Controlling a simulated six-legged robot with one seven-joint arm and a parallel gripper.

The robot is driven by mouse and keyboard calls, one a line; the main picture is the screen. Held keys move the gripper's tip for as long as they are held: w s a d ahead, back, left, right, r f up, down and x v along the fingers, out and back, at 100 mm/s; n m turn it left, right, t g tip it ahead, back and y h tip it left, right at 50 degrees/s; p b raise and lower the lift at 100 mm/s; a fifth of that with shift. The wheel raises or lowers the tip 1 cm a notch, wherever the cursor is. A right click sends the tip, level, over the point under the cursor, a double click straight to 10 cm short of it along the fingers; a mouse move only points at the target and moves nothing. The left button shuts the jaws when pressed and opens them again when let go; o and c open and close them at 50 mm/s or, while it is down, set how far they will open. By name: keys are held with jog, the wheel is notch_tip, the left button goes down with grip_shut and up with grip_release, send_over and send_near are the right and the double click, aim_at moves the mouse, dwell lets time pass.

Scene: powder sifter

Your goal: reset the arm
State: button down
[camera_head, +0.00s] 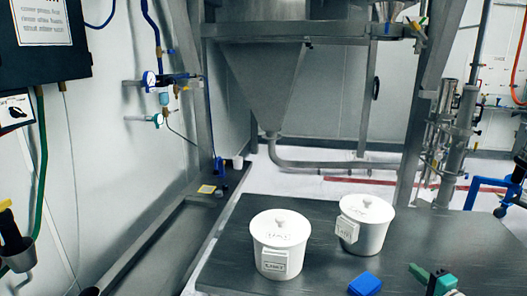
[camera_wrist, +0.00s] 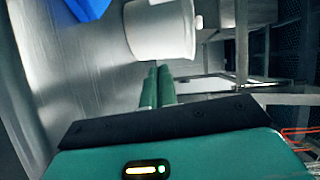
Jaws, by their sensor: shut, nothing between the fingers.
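My gripper (camera_wrist: 154,68) shows in the wrist view as a teal body with two green fingers pressed together, and nothing is between them. In the head view its green and teal end (camera_head: 413,266) appears low at the right, over the dark table. The fingers point towards a white lidded pot (camera_wrist: 160,30), which fills the top middle of the wrist view. It looks like the right-hand pot (camera_head: 368,236) of the head view. I cannot tell how wide the gap is between fingertips and pot.
A second white lidded pot (camera_head: 281,258) with a label stands left on the dark table (camera_head: 235,235). A blue block (camera_head: 365,284) lies in front of the pots. A steel hopper (camera_head: 262,80) and its frame stand behind. The table's right side looks clear.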

jog(key=s+a+r+n+g+y, duration=0.2)
jog(key=a+n+g, duration=0.1)
jog(key=a, duration=0.6)
jog(key=s+a+r+n+g+y, duration=0.1)
jog(key=a+r+n+g, duration=0.15)
jog(key=a, duration=0.55)
jog(key=s+a+r+n+g+y, duration=0.2)
jog(key=a+n+g, duration=0.2)
jog(key=a, duration=0.5)
jog(key=s+a+r+n+h, duration=0.3)
jog(key=s+h, duration=0.1)
jog(key=s, duration=0.5)
jog(key=s+a+r+n+g+h, duration=0.1)
jog(key=s+a+r+n+h, duration=0.2)
jog(key=s, duration=0.5)
jog(key=shift+s+a+r+h, duration=0.35)
jog(key=shift+a+r+h, duration=0.2)
jog(key=shift+a+h, duration=0.05)
